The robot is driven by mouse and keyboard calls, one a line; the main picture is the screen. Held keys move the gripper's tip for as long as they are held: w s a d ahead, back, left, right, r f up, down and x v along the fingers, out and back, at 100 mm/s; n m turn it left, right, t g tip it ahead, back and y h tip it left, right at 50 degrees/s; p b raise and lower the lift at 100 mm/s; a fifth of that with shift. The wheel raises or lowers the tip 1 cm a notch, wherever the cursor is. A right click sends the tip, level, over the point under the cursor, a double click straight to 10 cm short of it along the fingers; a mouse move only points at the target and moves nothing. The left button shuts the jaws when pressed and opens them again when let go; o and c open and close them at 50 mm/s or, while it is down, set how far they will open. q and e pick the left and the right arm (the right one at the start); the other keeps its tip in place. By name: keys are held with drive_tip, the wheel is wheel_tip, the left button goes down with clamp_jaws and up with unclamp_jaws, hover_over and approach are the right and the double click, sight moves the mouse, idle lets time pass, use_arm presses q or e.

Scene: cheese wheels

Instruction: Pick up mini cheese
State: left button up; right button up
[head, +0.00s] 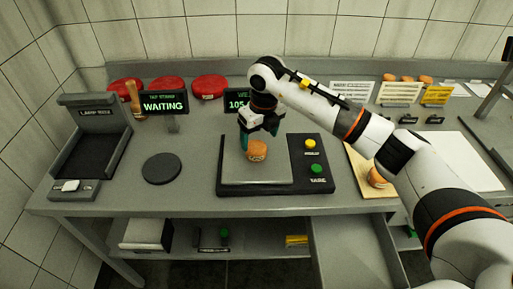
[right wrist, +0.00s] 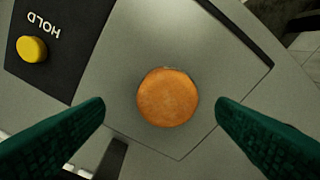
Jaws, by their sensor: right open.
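A small orange mini cheese (head: 257,150) sits on the grey plate of a scale (head: 230,174) in the head view. In the right wrist view the mini cheese (right wrist: 168,97) is a round orange disc on the plate, between and a little beyond the fingertips. My right gripper (head: 250,138) is over the plate, close by the cheese. In the right wrist view its green fingers (right wrist: 160,108) are spread wide, with a gap on both sides of the cheese. My left gripper is not in view.
The scale has a yellow button (head: 310,143) and a green button (head: 317,168). A display reading WAITING (head: 165,102) and red cheese wheels (head: 168,83) stand behind. A label device (head: 91,140) and a dark round disc (head: 161,168) lie left. Another small cheese (head: 377,178) rests on a board at right.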

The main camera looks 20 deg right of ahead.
sight(256, 146)
drive_tip(key=f, duration=0.1)
drive_tip(key=a+f+p, duration=0.1)
drive_tip(key=f, duration=0.1)
drive_tip(key=shift+w+f, duration=0.1)
drive_tip(key=shift+f, duration=0.2)
drive_tip(key=shift+d+f, duration=0.1)
drive_tip(key=shift+f, duration=0.15)
drive_tip(key=shift+w+f, duration=0.1)
drive_tip(key=shift+c, duration=0.3)
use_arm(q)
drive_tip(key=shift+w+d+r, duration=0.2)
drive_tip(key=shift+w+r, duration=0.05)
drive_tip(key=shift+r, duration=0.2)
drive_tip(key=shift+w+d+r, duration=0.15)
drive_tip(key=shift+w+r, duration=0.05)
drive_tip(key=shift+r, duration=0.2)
use_arm(e)
drive_tip(key=c, duration=1.1)
